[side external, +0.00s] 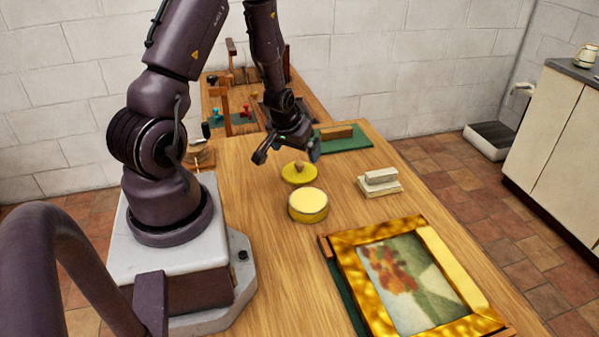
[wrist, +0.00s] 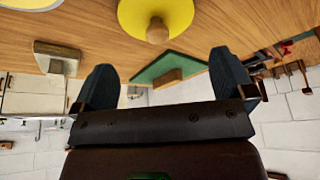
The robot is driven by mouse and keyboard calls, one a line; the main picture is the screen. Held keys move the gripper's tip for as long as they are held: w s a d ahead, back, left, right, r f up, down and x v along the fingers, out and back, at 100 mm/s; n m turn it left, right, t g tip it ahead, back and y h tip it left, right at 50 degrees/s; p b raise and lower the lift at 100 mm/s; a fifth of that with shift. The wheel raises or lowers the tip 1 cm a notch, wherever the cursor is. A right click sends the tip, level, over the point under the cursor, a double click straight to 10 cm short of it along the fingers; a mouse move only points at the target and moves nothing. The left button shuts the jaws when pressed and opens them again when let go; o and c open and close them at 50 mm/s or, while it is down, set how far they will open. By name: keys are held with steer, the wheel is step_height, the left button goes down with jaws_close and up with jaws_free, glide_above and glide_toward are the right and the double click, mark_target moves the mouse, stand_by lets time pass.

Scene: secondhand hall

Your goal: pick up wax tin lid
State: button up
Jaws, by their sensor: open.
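The wax tin lid (side external: 299,174) is a yellow disc with a round wooden knob, lying on the wooden table. It also shows at the top of the wrist view (wrist: 150,15), knob towards the camera. The round yellow wax tin (side external: 308,206) stands just in front of the lid in the side view; a sliver of what looks like it shows at the top left of the wrist view. My gripper (side external: 287,152) is open and empty above the table, just behind and above the lid in the side view. Its two dark fingers (wrist: 165,85) are wide apart with nothing between them.
A gold-framed flower painting (side external: 405,282) lies at the table's near right. Pale stacked blocks (side external: 380,182) sit right of the tin. A green mat (side external: 352,140) with a wooden block lies at the back. Bare table surrounds the lid and tin.

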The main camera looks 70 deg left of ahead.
mark_target(298, 164)
steer(key=x, duration=0.3)
steer(key=d+x, duration=0.1)
steer(key=x, duration=0.1)
steer(key=shift+s+f, duration=0.25)
steer(key=shift+s, duration=0.05)
steer(key=shift+w+a+f, duration=0.2)
steer(key=shift+a+f, duration=0.05)
steer(key=shift+f, duration=0.35)
steer(key=shift+c, duration=0.2)
steer(key=c, duration=0.5)
